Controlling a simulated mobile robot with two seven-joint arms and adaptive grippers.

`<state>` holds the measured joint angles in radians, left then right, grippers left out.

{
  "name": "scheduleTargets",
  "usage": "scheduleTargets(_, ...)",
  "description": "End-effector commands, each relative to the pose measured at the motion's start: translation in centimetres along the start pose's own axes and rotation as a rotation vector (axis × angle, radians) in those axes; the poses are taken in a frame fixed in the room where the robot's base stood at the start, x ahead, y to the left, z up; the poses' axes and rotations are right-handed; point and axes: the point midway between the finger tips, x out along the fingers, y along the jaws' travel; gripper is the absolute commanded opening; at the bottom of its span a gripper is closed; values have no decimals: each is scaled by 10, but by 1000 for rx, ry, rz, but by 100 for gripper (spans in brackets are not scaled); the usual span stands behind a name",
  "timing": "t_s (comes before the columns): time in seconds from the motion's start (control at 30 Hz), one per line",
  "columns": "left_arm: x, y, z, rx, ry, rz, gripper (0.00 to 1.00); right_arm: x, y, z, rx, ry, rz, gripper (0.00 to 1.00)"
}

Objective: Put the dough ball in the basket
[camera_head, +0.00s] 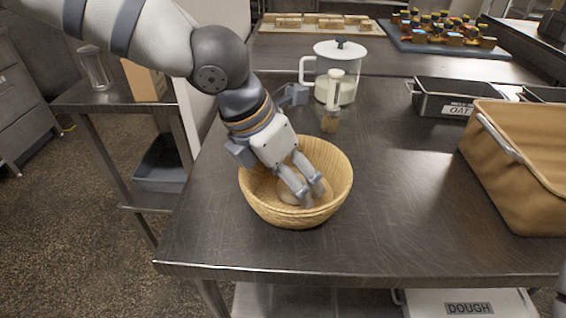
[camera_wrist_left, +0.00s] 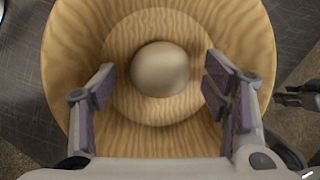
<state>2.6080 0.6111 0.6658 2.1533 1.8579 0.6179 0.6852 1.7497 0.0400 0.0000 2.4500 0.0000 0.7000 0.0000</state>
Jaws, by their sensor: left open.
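The dough ball (camera_wrist_left: 160,69) is pale and round and lies on the bottom of the basket (camera_wrist_left: 62,75), seen from above in the left wrist view. In the head view the round light-wood basket (camera_head: 262,205) stands on the metal table near its front left, and the dough ball (camera_head: 290,192) shows partly behind my fingers. My left gripper (camera_head: 311,196) reaches down into the basket. In the left wrist view its fingers (camera_wrist_left: 160,95) are spread apart, one on each side of the ball, with gaps between. My right gripper is not clearly in view.
A brown crate (camera_head: 520,185) stands on the right of the metal table (camera_head: 390,215). A dark bin marked OAT (camera_head: 440,100) is at the back right. The table's front middle is clear.

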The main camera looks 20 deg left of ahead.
Motion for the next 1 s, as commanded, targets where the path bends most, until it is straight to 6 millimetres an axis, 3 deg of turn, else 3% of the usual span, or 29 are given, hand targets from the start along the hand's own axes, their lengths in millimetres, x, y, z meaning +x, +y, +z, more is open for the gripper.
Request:
scheduleTargets(0.1,-38,-1,4,3,-21,6,69,-14,0,-11,0,50,-2,40)
scheduleTargets(0.2,-64,-1,3,2,-17,2,69,-14,-1,-12,0,51,-2,40)
scheduleTargets(0.4,-104,0,2,-1,-7,-1,69,-12,0,-10,0,43,-2,40)
scheduleTargets(0.6,-116,0,0,0,-2,-2,69,-12,0,-9,0,42,-2,40)
scheduleTargets(1.0,-116,-1,0,0,-2,-1,69,-12,0,-10,0,43,-2,40)
